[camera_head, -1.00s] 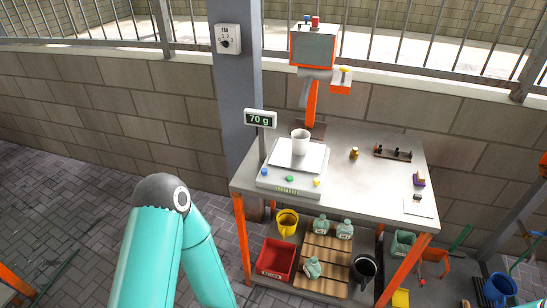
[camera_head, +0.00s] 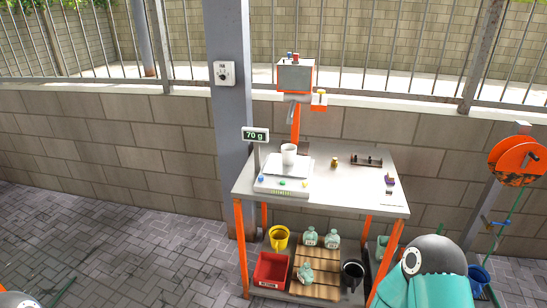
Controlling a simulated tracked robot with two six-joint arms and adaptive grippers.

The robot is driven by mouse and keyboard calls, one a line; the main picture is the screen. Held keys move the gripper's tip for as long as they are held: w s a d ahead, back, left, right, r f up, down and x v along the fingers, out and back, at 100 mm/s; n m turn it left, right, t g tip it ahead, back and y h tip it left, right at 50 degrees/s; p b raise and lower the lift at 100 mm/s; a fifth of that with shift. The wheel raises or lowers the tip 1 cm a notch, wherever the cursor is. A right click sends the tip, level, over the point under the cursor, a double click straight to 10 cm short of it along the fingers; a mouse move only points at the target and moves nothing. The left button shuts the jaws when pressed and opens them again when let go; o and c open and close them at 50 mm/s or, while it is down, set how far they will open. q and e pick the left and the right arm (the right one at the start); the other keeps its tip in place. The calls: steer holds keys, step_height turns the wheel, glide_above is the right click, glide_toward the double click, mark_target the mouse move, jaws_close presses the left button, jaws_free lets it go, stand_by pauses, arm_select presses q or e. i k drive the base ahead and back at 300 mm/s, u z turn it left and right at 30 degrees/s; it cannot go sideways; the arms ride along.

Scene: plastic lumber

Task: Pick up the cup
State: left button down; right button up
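A white cup (camera_head: 289,154) stands upright on the pan of a scale (camera_head: 283,188) on the metal table. The scale's display (camera_head: 256,135) reads 70 g. A yellow cup-like jug (camera_head: 279,238) and a dark jug (camera_head: 352,274) stand on the lower shelf. Neither gripper shows in the head view. A teal and dark part of my own arm shows at the lower right, well below and to the right of the white cup.
The metal table (camera_head: 345,197) has orange legs and holds a small brass weight (camera_head: 334,162) and a dark rack (camera_head: 367,161). A red bin (camera_head: 271,270) and several bottles sit below. An orange reel (camera_head: 517,161) stands at the right.

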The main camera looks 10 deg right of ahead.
mark_target(289, 154)
steer(key=u, duration=0.45)
steer(key=i, duration=2.05)
steer(key=z, duration=0.6)
steer(key=k, duration=0.9)
steer(key=z, duration=0.2)
steer(key=i, duration=0.9)
steer(key=u, duration=0.05)
